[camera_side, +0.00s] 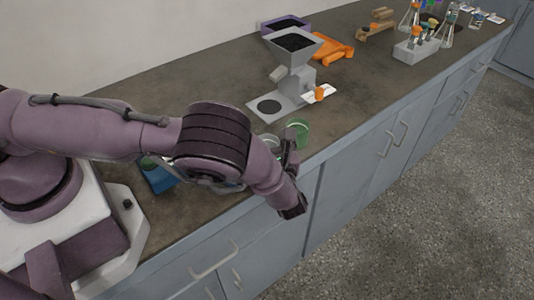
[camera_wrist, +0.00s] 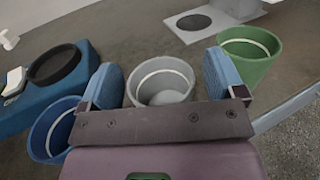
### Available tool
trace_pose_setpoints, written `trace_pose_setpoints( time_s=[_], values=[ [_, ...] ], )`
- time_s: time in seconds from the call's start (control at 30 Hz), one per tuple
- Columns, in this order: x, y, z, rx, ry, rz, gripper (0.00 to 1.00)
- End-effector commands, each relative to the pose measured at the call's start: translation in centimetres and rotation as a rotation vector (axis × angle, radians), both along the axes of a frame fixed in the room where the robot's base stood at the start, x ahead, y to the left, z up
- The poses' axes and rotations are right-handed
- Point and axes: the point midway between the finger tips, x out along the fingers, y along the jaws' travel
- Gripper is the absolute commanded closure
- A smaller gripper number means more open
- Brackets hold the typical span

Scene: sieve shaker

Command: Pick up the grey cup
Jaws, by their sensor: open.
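The grey cup (camera_wrist: 161,86) stands upright on the counter in the wrist view, with a pale ring inside it. My gripper (camera_wrist: 163,78) is open, with one blue-padded finger on each side of the grey cup. Whether the pads touch the cup is not clear. In the side view the grey cup (camera_side: 268,141) is partly hidden behind my arm, and my gripper (camera_side: 288,152) is mostly hidden too.
A green cup (camera_wrist: 248,54) stands right of the grey cup, close to the right finger. A blue cup (camera_wrist: 52,130) stands at left. A blue device (camera_wrist: 40,100) with a dark round top is behind it. A grey hopper machine (camera_side: 294,76) stands further along the counter.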

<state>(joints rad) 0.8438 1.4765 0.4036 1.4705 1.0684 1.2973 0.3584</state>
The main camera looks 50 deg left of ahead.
Motion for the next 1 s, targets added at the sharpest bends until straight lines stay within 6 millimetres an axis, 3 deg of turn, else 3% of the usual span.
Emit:
trace_pose_setpoints(
  time_s=[0.07, 0.2, 0.3, 0.67, 0.9, 1.0],
  values=[
    [0.0, 0.0, 0.0, 0.000, 0.000, 0.000, 0.16],
    [0.0, 0.0, 0.0, 0.000, 0.000, 0.000, 0.48],
    [0.0, -0.1, 0.0, 0.000, 0.000, 0.000, 0.66],
    [0.0, -0.1, 0.4, -0.001, -0.002, -0.001, 0.66],
    [-0.1, -0.1, 3.5, -0.003, -0.001, -0.001, 0.66],
    [-1.5, 0.0, 5.0, -0.001, 0.000, -0.002, 0.66]
  ],
)
